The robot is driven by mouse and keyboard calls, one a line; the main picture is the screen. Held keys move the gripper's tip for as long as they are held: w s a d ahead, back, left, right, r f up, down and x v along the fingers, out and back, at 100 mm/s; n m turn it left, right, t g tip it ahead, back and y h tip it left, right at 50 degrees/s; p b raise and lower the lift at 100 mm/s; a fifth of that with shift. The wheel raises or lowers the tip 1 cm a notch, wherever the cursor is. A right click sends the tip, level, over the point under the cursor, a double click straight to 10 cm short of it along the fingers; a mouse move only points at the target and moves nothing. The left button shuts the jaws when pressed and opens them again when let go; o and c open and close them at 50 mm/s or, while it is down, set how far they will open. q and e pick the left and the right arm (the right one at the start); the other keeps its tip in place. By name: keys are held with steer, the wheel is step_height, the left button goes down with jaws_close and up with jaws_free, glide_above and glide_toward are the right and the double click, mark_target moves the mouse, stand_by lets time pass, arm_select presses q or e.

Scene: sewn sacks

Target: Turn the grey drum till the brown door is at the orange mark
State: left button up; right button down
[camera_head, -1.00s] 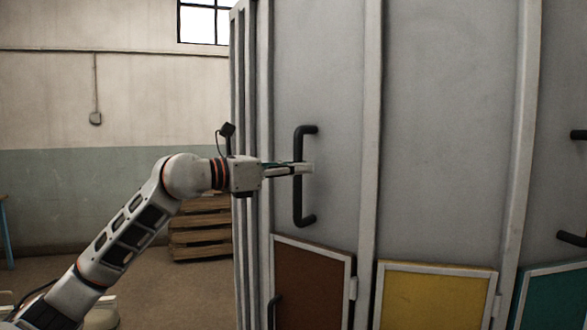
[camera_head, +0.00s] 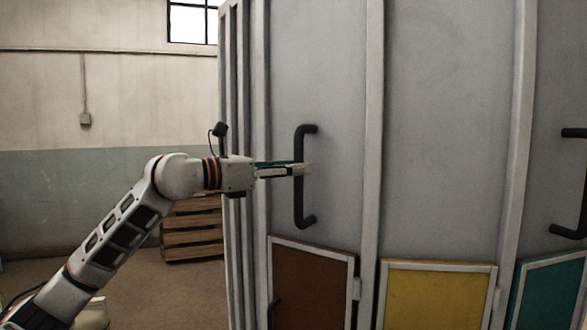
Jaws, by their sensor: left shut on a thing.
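The grey drum (camera_head: 444,130) fills the right of the head view, with upright ribs between its panels. My left gripper (camera_head: 303,170) is shut on a black upright handle (camera_head: 299,200) on the drum's left-hand panel. The brown door (camera_head: 313,285) is low on that same panel, below the handle, with a light frame and a small dark handle at its lower left. The orange mark is not in view. My right gripper is not in view.
A yellow door (camera_head: 438,298) and a teal door (camera_head: 553,292) are on the drum to the right of the brown one. Another black handle (camera_head: 580,185) is at the right edge. Wooden pallets (camera_head: 192,228) stand on the floor behind my left arm.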

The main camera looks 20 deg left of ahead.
arm_select(q)
steer(key=shift+a+r, duration=0.25)
steer(key=shift+a, duration=0.1)
steer(key=v, duration=1.1)
steer(key=shift+s+f, duration=0.2)
steer(key=shift+s, duration=0.2)
